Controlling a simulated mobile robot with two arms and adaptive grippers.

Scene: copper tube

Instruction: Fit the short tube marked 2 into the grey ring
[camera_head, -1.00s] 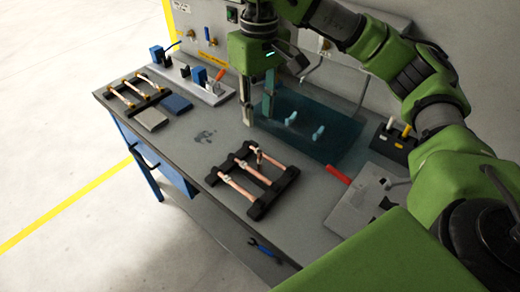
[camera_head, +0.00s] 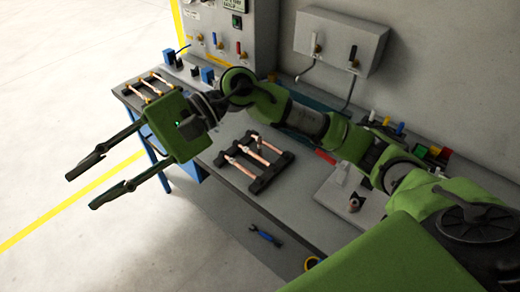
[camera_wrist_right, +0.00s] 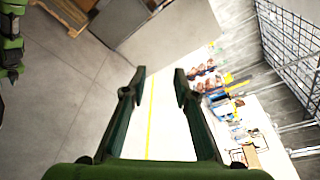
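My right gripper (camera_head: 84,190) is open and empty, held out past the bench's left front side. In the right wrist view, its two fingers (camera_wrist_right: 159,80) are spread with nothing between them. Several copper tubes (camera_head: 245,165) lie across a black rack (camera_head: 262,180) on the bench; no number is readable, so I cannot tell which is marked 2. A grey fixture (camera_head: 335,205) with a small round part stands to the right of the rack; I cannot tell whether it is the grey ring. My left gripper is not in view.
Another black rack with tubes (camera_head: 150,90) stands at the bench's far left. A teal mat (camera_head: 305,112) is partly hidden behind my right arm. A blue-handled tool (camera_head: 266,237) lies below the bench top. Open floor (camera_head: 60,80) is at the left.

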